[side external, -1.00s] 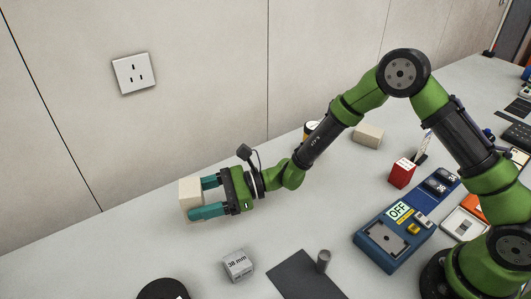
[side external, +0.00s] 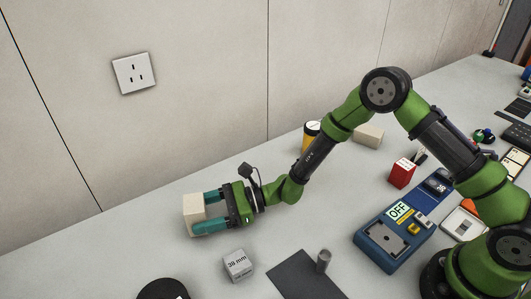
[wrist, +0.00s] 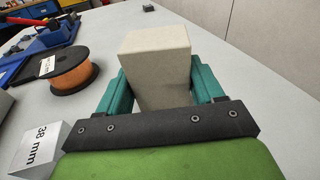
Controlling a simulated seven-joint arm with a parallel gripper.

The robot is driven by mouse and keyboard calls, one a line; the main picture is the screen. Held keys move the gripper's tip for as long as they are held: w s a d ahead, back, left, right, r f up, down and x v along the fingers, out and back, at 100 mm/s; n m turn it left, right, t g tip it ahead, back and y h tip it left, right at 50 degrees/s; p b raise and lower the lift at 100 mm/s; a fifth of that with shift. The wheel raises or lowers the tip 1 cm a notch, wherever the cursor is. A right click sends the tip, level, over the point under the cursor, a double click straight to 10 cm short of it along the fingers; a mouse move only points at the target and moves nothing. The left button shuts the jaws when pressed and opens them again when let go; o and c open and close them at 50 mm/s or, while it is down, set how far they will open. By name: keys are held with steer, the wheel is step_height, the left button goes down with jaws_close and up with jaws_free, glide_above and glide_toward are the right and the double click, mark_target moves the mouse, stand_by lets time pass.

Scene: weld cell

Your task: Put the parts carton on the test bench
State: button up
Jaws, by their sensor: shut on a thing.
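A plain beige box, taken as the parts carton (side external: 188,214), is between the teal fingers of my gripper (side external: 201,212) at the left of the side view. My gripper is shut on it from both sides. In the wrist view the carton (wrist: 155,62) sits upright between the fingers. It is low over the grey table, and I cannot tell whether its underside touches. A blue unit with an OFF display and a grey plate on top, perhaps the test bench (side external: 382,262), stands to the right, well apart from the carton. Its plate is bare.
A block marked 38 mm (side external: 238,265) and a dark mat (side external: 297,277) with a grey cylinder lie in front of my gripper. A red box (side external: 402,173), a second beige box (side external: 368,136) and a yellow-black can (side external: 311,136) stand behind. An orange spool (wrist: 73,72) shows in the wrist view.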

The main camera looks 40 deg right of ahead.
steer(key=shift+f, duration=0.55)
steer(key=o, duration=1.3)
